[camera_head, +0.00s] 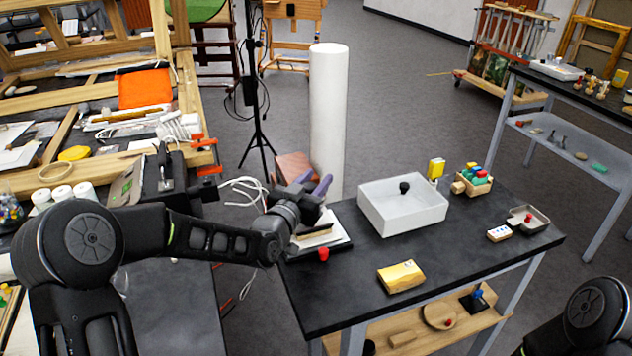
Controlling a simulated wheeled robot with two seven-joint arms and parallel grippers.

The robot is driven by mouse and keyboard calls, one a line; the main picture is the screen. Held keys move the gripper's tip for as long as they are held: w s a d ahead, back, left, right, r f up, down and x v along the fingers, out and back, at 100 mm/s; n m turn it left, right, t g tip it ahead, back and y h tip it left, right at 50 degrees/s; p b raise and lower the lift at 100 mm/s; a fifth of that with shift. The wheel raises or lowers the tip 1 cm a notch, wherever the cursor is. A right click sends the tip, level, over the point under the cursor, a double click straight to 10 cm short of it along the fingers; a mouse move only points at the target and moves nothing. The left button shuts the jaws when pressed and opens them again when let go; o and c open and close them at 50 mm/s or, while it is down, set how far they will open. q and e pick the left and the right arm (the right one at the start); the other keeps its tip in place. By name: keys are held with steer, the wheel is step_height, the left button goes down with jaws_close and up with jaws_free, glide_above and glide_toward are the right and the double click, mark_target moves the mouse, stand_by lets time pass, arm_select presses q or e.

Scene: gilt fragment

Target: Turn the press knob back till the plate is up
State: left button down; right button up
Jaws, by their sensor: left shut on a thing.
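The press stands at the left end of the black table. Its pale plate (318,232) lies flat above a light base, and I cannot tell whether there is a gap beneath it. My left gripper (312,202) is over the press, shut on the press knob, which the gripper and wrist largely hide. Two purple pieces (320,184) stick up beside the gripper; I cannot tell what they belong to. My right gripper is out of view; only part of that arm shows at bottom right.
A red piece (323,254) sits at the press's front edge. A white bin (402,213), a yellow box (401,277) and a small crate of bottles (471,182) stand on the black table (345,303). A white column (328,110) rises behind the press.

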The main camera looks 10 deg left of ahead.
arm_select(q)
steer(key=shift+f+n+y+b, duration=0.25)
steer(key=shift+n+y+b, duration=0.35)
steer(key=shift+y+b, duration=0.4)
steer(key=shift+a+n+t+y+b, duration=0.2)
steer(key=shift+n+t+y+b, duration=0.1)
steer(key=shift+n+y+b, duration=0.55)
steer(key=shift+a+r+n+y, duration=0.1)
steer(key=shift+n+y, duration=0.2)
steer(key=shift+y, duration=0.35)
steer(key=shift+a+r+n+y, duration=0.1)
steer(key=shift+n+y, duration=0.15)
steer(key=shift+y, duration=0.35)
steer(key=shift+s+a+n+g+y, duration=0.1)
steer(key=shift+a+n+g+y, duration=0.15)
steer(key=shift+n+y, duration=0.55)
steer(key=shift+w+a+n+g+y, duration=0.15)
steer(key=shift+n+g+y, duration=0.2)
steer(key=shift+y, duration=0.7)
steer(key=shift+s+a+n+g+y, duration=0.2)
steer(key=shift+n+y, duration=0.45)
steer(key=shift+y, duration=0.3)
steer(key=c, duration=0.9)
jaws_free()
